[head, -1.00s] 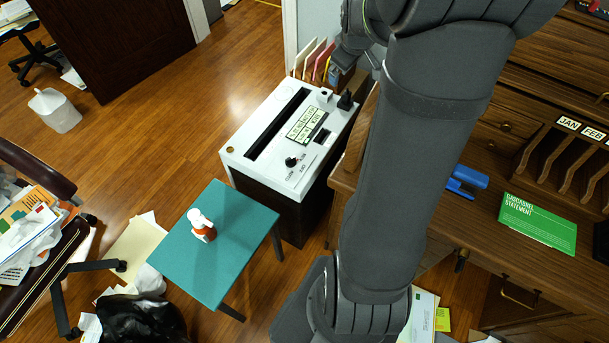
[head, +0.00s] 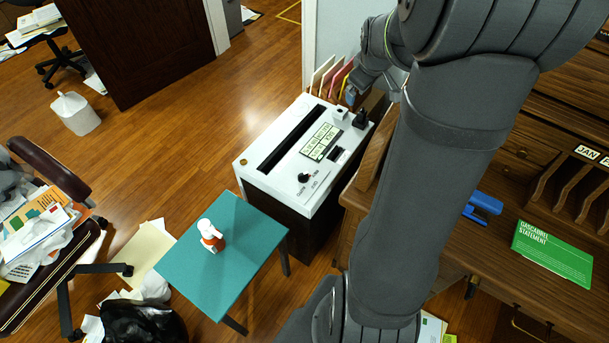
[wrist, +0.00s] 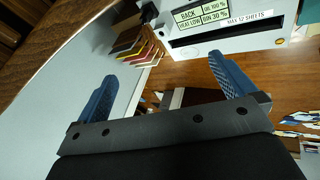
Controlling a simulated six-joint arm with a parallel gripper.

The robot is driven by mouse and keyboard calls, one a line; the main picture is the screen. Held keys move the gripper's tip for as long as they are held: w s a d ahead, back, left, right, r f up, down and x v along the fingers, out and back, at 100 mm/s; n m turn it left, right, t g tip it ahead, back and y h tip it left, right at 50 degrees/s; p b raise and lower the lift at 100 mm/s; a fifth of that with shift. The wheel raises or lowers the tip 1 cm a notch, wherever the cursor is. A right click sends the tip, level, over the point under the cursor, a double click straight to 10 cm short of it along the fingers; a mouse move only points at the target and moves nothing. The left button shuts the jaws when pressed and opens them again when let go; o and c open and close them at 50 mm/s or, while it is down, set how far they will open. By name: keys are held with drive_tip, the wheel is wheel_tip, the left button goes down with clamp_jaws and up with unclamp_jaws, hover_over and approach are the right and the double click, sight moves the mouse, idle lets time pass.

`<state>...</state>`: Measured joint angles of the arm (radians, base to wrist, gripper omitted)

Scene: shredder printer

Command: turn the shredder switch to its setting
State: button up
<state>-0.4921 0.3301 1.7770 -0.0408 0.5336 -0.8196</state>
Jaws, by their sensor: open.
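The shredder (head: 265,160) is a dark cabinet with a white top, standing in the middle of the head view. Its top carries a long dark slot, a label panel (head: 321,141), a black round knob (head: 304,177) near the front edge, and a black piece (head: 361,119) at the back right corner. My gripper (head: 352,97) is beyond the shredder's back right corner, partly hidden by my arm. In the wrist view its two blue fingers (wrist: 168,85) are wide apart with nothing between them.
Coloured folders (head: 331,78) stand behind the shredder, near my gripper. A wooden desk (head: 470,235) with a blue stapler (head: 483,206) and a green booklet (head: 553,250) is on the right. A teal table (head: 240,240) with a small white and red figure (head: 211,236) stands in front.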

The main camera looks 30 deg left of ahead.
drive_tip(key=shift+c, duration=0.2)
drive_tip(key=shift+a+f, duration=0.15)
drive_tip(key=c, duration=0.4)
drive_tip(key=s+a+f+g, duration=0.1)
drive_tip(key=a+f, duration=0.1)
drive_tip(key=s+a+f, duration=0.1)
drive_tip(key=s+f, duration=0.1)
drive_tip(key=s+a+f+m+g, duration=0.1)
drive_tip(key=a+f, duration=0.1)
drive_tip(key=shift+s+a+f+g+h, duration=0.2)
drive_tip(key=shift+a+f+g+h, duration=0.1)
drive_tip(key=shift+a+f+h, duration=0.1)
drive_tip(key=c, duration=0.5)
drive_tip(key=m+g+h, duration=0.2)
drive_tip(key=g, duration=0.1)
approach(303, 174)
wheel_tip(303, 174, down, 8)
drive_tip(key=shift+s+d+f, duration=0.1)
drive_tip(key=shift+f, duration=0.1)
drive_tip(key=c, duration=1)
